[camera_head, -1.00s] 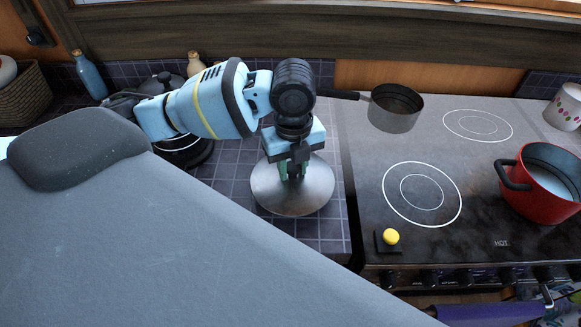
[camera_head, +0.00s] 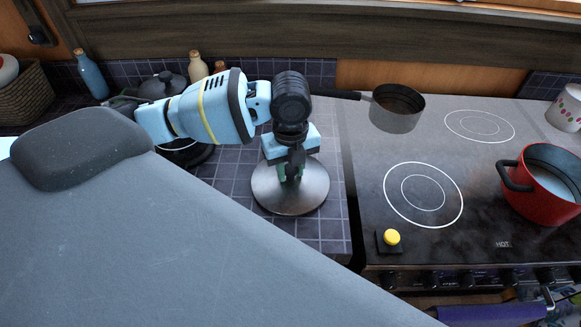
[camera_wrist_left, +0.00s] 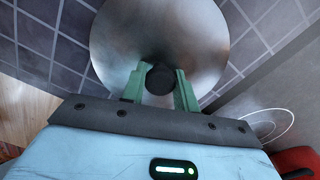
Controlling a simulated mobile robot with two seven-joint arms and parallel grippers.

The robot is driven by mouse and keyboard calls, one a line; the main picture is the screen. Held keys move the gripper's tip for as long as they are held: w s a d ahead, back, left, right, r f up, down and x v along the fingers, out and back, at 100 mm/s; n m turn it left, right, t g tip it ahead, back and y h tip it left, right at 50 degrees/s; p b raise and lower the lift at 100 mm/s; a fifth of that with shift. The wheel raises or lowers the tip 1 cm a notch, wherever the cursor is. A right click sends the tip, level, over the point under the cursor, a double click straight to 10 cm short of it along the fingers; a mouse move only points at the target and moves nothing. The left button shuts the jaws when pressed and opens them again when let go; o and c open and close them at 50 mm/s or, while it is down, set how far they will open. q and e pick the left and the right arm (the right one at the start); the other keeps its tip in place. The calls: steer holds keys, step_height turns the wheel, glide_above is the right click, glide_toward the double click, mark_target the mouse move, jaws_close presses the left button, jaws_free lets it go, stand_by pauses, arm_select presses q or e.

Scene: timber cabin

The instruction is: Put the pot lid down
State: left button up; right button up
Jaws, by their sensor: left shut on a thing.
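The pot lid (camera_head: 303,203) is a round metal disc over the tiled counter, left of the stove. It also shows in the left wrist view (camera_wrist_left: 205,42), with a dark round knob (camera_wrist_left: 160,79) at its middle. My left gripper (camera_head: 290,176) is above the lid, with its green fingers shut on the knob; the fingers also show in the left wrist view (camera_wrist_left: 160,88). The lid looks about level and close to the counter; I cannot tell whether it touches. My right gripper is not in view.
The stove (camera_head: 360,150) adjoins the counter on the right. It bears a grey saucepan (camera_head: 394,112), a red pot (camera_head: 535,195) with white contents and a yellow button (camera_head: 391,237). A dark lidded pot (camera_head: 165,86) and bottles (camera_head: 91,76) stand at the back left.

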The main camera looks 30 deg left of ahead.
arm_select(q)
steer(key=shift+f, duration=0.15)
steer(key=o, duration=1.1)
step_height(320, 180, up, 12)
steer(key=shift+p, duration=0.4)
